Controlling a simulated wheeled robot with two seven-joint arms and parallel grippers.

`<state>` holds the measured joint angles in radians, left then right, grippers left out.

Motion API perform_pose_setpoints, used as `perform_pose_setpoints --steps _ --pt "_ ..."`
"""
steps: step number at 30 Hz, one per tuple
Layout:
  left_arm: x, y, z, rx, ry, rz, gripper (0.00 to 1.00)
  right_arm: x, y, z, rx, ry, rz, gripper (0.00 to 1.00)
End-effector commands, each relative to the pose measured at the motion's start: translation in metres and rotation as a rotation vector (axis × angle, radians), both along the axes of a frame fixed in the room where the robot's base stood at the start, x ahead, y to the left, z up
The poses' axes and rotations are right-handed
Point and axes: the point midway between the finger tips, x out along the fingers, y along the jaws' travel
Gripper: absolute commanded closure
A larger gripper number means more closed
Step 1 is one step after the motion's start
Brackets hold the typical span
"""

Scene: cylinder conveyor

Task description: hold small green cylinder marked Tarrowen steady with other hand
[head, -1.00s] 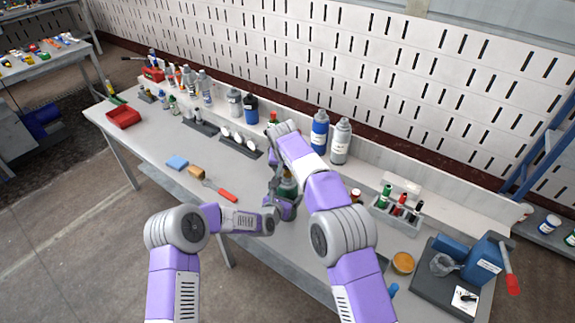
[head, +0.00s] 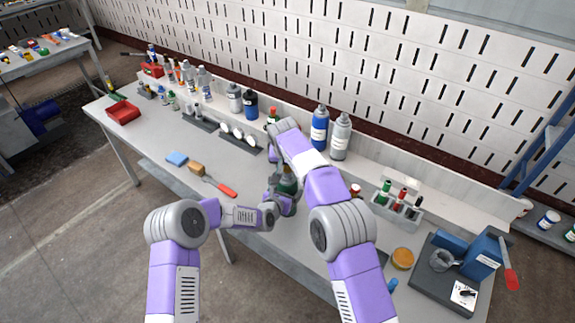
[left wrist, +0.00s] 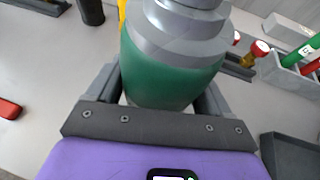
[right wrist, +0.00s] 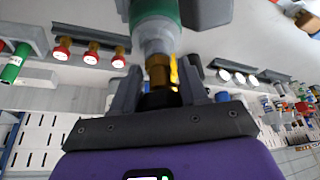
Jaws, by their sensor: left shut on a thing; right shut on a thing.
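The small green cylinder (head: 287,187) stands upright near the bench's front edge, partly hidden by my arms. Its marking cannot be read. In the left wrist view its green body (left wrist: 172,75) and grey shoulder (left wrist: 180,32) sit between the fingers of my left gripper (left wrist: 160,95), which is shut on the body. In the right wrist view my right gripper (right wrist: 157,85) is shut on the brass-coloured neck (right wrist: 158,70) at the cylinder's top. The green body (right wrist: 158,8) shows beyond it. In the head view both grippers meet at the cylinder, the right one above the left.
A red-handled brush (head: 215,180) and blue sponge (head: 177,158) lie to the left. Blue (head: 320,125) and grey (head: 340,137) bottles stand behind. A rack of small cylinders (head: 398,205) and an amber disc (head: 402,259) are to the right.

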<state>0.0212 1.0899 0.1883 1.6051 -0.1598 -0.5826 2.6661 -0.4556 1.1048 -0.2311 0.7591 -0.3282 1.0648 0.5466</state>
Motion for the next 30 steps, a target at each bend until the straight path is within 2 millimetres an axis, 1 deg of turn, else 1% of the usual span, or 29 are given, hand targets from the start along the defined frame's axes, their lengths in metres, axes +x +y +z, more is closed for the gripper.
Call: perform_pose_setpoints --steps 5,15,18,22,30 --pt "0.0003 0.0 0.0007 0.0 -0.002 0.0 0.56 -0.0001 -0.0003 0.0 0.002 0.002 0.028 1.0" --pt "0.0003 0.0 0.0007 0.0 -0.002 0.0 0.56 0.0002 -0.001 0.0001 0.004 0.001 0.409 1.0" --pt "0.0003 0.0 0.0007 0.0 -0.002 0.0 0.56 0.0002 -0.0006 0.0001 0.003 0.001 0.487 1.0" --pt "0.0003 -0.0001 0.0007 0.0 -0.002 0.0 0.56 -0.0001 0.0005 0.0005 0.001 0.0 0.528 1.0" --pt "0.0003 -0.0001 0.0008 0.0 -0.002 0.0 0.56 -0.0002 0.0004 0.0002 0.001 0.001 0.534 1.0"
